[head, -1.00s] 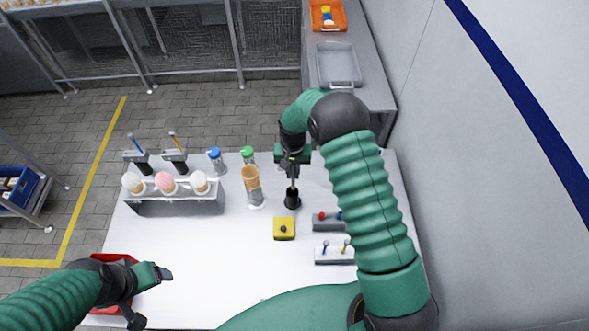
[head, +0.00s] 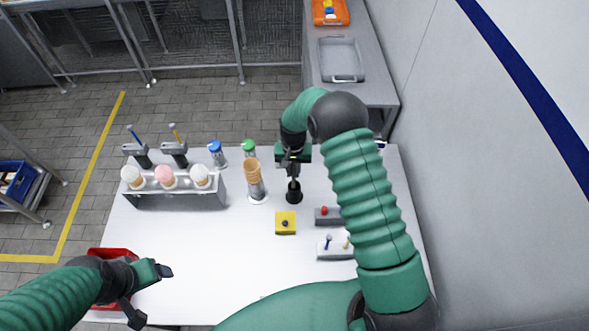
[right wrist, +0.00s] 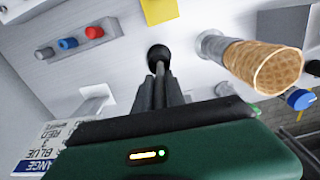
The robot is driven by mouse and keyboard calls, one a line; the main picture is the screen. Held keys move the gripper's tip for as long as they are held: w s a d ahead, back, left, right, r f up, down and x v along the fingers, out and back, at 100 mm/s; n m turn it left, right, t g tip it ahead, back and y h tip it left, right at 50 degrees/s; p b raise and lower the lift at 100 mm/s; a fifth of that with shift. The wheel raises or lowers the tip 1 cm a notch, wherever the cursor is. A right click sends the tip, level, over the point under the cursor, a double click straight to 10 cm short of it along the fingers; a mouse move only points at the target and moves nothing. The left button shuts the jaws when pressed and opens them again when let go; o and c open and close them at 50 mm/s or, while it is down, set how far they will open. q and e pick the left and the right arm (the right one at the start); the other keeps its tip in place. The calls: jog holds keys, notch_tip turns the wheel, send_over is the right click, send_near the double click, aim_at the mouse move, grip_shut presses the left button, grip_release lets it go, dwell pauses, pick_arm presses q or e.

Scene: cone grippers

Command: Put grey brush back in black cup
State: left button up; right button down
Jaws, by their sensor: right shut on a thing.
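The black cup (head: 294,197) stands upright on the white table; in the right wrist view its round dark mouth (right wrist: 159,54) shows just beyond the fingertips. My right gripper (head: 293,177) is directly above the cup, pointing down, and is shut on the grey brush (right wrist: 160,70). The brush is mostly hidden between the fingers; its lower end meets the cup's mouth, and how deep it goes I cannot tell. My left gripper (head: 151,295) is open and empty over the table's front left, beside a red bin (head: 112,252).
A waffle cone stack (head: 254,180) stands close left of the cup. A yellow block (head: 285,223) lies in front of it. Button and lever boxes (head: 330,248) are to the front right. A cone rack (head: 175,199) stands at left. The table's middle left is clear.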

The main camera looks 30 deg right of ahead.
aim_at(294, 182)
jog(key=shift+a+f, duration=0.1)
jog(key=shift+f, duration=0.3)
jog(key=shift+d+f+b, duration=0.3)
jog(key=shift+f+b, duration=0.75)
jog(key=shift+f, duration=0.15)
jog(key=shift+a, duration=0.1)
jog(key=shift+r, duration=0.1)
jog(key=c, duration=1.8)
grip_release()
jog(key=shift+a, duration=0.1)
jog(key=shift+c, duration=0.2)
jog(key=o, duration=0.5)
jog(key=shift+c, duration=0.2)
jog(key=shift+o, duration=0.3)
